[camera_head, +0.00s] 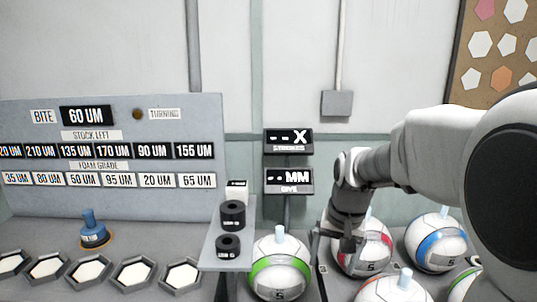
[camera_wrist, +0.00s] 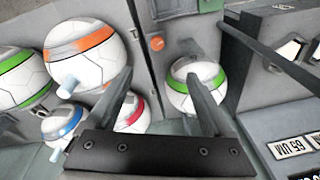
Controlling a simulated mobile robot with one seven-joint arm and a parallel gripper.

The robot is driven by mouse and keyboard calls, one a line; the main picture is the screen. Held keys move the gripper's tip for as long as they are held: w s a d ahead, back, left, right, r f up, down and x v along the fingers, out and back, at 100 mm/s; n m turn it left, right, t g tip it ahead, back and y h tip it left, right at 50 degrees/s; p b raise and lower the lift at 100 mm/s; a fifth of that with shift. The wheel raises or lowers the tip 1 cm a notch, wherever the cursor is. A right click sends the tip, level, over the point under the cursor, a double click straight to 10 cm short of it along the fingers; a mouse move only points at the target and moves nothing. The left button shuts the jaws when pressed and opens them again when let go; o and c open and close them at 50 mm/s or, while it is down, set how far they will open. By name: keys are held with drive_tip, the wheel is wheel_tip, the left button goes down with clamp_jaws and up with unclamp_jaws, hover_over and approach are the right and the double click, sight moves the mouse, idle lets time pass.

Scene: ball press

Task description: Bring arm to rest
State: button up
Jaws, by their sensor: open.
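My arm reaches in from the right of the head view, bent down at the wrist. My gripper (camera_head: 338,243) points down in front of the red-striped ball (camera_head: 374,262), to the right of the green-striped ball (camera_head: 279,279). Whether it touches a ball cannot be told from the head view. In the wrist view my gripper (camera_wrist: 158,82) has its two fingers spread apart with nothing held between them. The green-striped ball (camera_wrist: 194,101) shows by the right finger there, and the red-striped ball (camera_wrist: 135,121) is partly hidden behind the left finger.
A blue-striped ball (camera_head: 437,241) and other white balls crowd the right. A narrow stand (camera_head: 214,250) holds black rings. A grey label board (camera_head: 120,118) stands left, above hexagonal trays (camera_head: 133,274) and a blue-handled tool (camera_head: 92,232). Two black displays (camera_head: 288,181) hang mid-picture.

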drive_tip(key=s+r+n+t+p, duration=0.1)
drive_tip(key=s+r, duration=0.3)
drive_tip(key=s, duration=0.5)
drive_tip(key=s+r+n+t+p, duration=0.1)
drive_tip(key=s+r, duration=0.3)
drive_tip(key=s, duration=0.6)
drive_tip(key=shift+s+r+n+t, duration=0.2)
drive_tip(key=shift+r+n+t, duration=0.15)
drive_tip(key=shift+n+t, duration=0.45)
drive_tip(key=shift+d, duration=0.1)
drive_tip(key=w+f+n+g+b, duration=0.2)
drive_tip(key=w+f, duration=0.1)
drive_tip(key=w, duration=0.5)
drive_tip(key=w+f+n+g+b, duration=0.1)
drive_tip(key=w+f+n, duration=0.15)
drive_tip(key=w, duration=0.55)
drive_tip(key=w+f+n+g+b, duration=0.1)
drive_tip(key=w+f, duration=0.4)
drive_tip(key=f, duration=0.3)
drive_tip(key=w+f+n+g+b, duration=0.1)
drive_tip(key=w+f+b, duration=0.1)
drive_tip(key=w+f, duration=0.45)
drive_tip(key=f, duration=0.6)
drive_tip(key=f+b, duration=0.1)
drive_tip(key=f, duration=0.4)
drive_tip(key=s+f+b, duration=0.1)
drive_tip(key=f, duration=0.5)
drive_tip(key=shift+f, duration=0.3)
drive_tip(key=shift+c, duration=0.2)
